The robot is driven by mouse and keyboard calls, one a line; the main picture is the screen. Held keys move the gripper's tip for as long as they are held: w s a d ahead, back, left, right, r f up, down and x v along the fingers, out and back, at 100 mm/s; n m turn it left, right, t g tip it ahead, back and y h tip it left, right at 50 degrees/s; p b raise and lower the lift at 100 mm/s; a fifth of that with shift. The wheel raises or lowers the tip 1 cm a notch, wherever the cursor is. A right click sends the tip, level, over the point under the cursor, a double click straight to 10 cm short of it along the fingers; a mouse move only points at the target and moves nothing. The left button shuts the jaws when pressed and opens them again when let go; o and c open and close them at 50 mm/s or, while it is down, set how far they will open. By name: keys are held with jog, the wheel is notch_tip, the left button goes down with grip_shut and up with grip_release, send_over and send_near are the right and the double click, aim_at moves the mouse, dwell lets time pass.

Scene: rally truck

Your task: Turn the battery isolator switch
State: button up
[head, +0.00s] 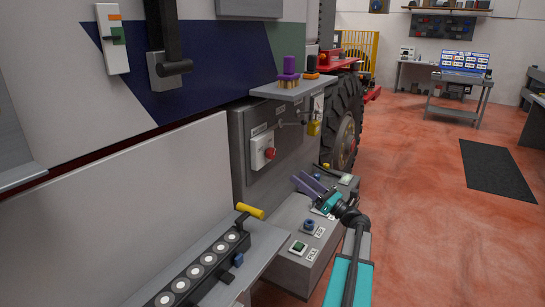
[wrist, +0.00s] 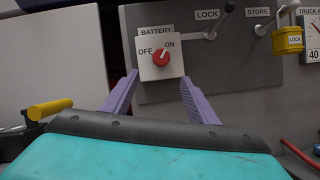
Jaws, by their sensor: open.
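The battery isolator switch is a red knob (wrist: 161,58) on a white plate (wrist: 148,72) marked BATTERY, with OFF at left and ON at right. Its pointer is toward ON. In the head view the red knob (head: 269,153) shows on the grey panel on the truck's side. My gripper (wrist: 158,88) is open and empty, its two purple fingers pointing at the panel, one to each side below the switch plate. In the head view my gripper (head: 306,184) is to the right of the switch and lower, apart from it.
Right of the switch are a LOCK lever (wrist: 211,33), a STORE label and a yellow padlock (wrist: 288,41). A yellow-handled lever (head: 250,210) sticks out at left.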

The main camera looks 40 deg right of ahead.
aim_at(273, 156)
jog(key=shift+d, duration=0.1)
dwell(0.3)
jog(key=p+x, duration=0.3)
jog(key=x, duration=1)
jog(key=shift+w+r+p, duration=0.1)
jog(key=shift+w+p, duration=0.2)
jog(key=shift+c, duration=0.4)
jog(key=c, duration=1)
